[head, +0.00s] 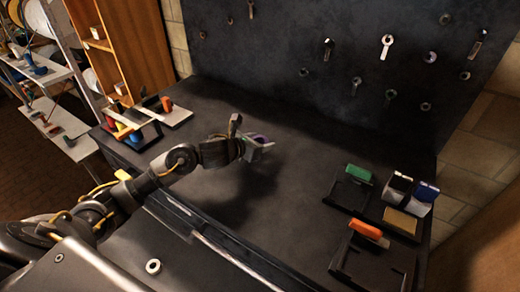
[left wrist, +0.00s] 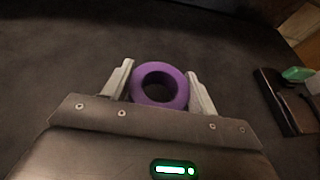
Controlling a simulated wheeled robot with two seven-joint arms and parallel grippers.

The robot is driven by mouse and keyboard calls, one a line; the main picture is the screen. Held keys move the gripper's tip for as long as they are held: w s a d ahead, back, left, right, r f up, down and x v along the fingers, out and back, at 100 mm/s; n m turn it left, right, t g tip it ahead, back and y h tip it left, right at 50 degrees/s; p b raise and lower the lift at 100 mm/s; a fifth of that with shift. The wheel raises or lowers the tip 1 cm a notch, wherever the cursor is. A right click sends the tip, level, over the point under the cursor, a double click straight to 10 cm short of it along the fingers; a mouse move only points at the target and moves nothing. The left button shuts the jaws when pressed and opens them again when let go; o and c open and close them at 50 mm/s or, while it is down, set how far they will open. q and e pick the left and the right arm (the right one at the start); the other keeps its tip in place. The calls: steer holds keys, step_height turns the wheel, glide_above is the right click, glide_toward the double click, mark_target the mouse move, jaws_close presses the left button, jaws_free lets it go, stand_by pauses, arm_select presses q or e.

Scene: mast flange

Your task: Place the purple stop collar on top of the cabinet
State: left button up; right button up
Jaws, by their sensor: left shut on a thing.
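The purple stop collar (left wrist: 177,98) is a thick ring held between the two pale fingers of my left gripper (left wrist: 160,88) in the left wrist view. In the head view my left gripper (head: 262,142) is over the middle of the dark cabinet top (head: 290,120), and a bit of the purple collar (head: 259,138) shows at its fingers. The gripper is shut on the collar. A dark shadow lies on the top below the arm, and the collar appears above the surface. My right gripper is not in view.
Black holders with a green block (head: 358,173) and an orange block (head: 369,231) stand at right, beside a blue-topped organizer (head: 427,190). Trays with coloured items (head: 130,130) stand at left. A dark board (head: 340,50) with hanging tools rises behind. The middle is clear.

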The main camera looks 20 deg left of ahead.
arm_select(q)
steer(key=f, duration=0.1)
steer(key=f+p, duration=0.1)
steer(key=f, duration=0.1)
steer(key=shift+w+a+f, duration=0.1)
steer(key=shift+w, duration=0.1)
steer(key=shift+f, duration=0.2)
steer(key=shift+f, duration=0.2)
steer(key=o, duration=1)
steer(key=shift+r, duration=0.1)
steer(key=shift+r, duration=0.1)
